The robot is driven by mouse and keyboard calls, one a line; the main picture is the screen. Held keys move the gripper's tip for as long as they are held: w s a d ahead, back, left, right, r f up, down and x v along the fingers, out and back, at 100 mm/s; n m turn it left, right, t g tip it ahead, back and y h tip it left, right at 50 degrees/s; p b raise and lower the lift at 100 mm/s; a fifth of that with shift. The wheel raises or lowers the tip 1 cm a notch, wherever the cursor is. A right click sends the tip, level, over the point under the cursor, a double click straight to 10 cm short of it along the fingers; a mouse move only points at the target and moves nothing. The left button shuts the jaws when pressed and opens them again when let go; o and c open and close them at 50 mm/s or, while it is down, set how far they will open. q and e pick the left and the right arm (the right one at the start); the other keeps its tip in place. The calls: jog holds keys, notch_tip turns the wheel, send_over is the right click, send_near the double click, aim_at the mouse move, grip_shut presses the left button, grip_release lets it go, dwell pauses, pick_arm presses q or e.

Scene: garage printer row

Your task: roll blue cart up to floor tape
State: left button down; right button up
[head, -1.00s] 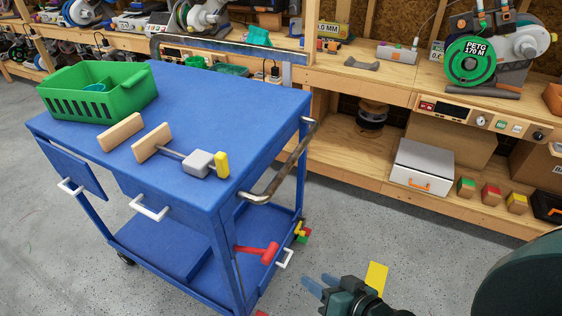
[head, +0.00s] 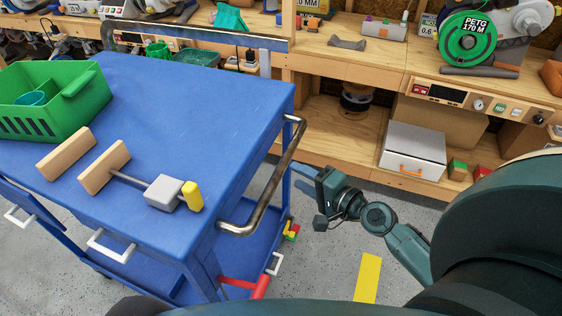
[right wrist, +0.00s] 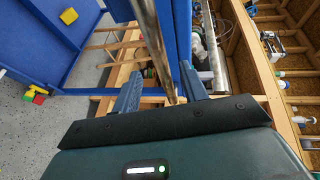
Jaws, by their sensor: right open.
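The blue cart (head: 215,85) fills the left half of the head view, with a curved metal handle (head: 272,182) on its right end. A strip of yellow floor tape (head: 368,278) lies on the floor to the right of the cart. My right gripper (head: 300,177) is open, just right of the handle, its fingers pointing at it. In the right wrist view the handle bar (right wrist: 152,45) runs between the two open fingers (right wrist: 160,90); I cannot tell whether it touches them. My left gripper is not in view.
A red tool (head: 245,286) is on the lower shelf. A wooden workbench (head: 400,70) with shelves runs behind. Grey floor lies between cart and bench.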

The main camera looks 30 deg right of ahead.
aim_at(281, 167)
jog(key=x, duration=0.7)
jog(key=shift+p, duration=0.4)
jog(key=shift+f, duration=0.1)
jog(key=shift+c, duration=0.4)
grip_shut()
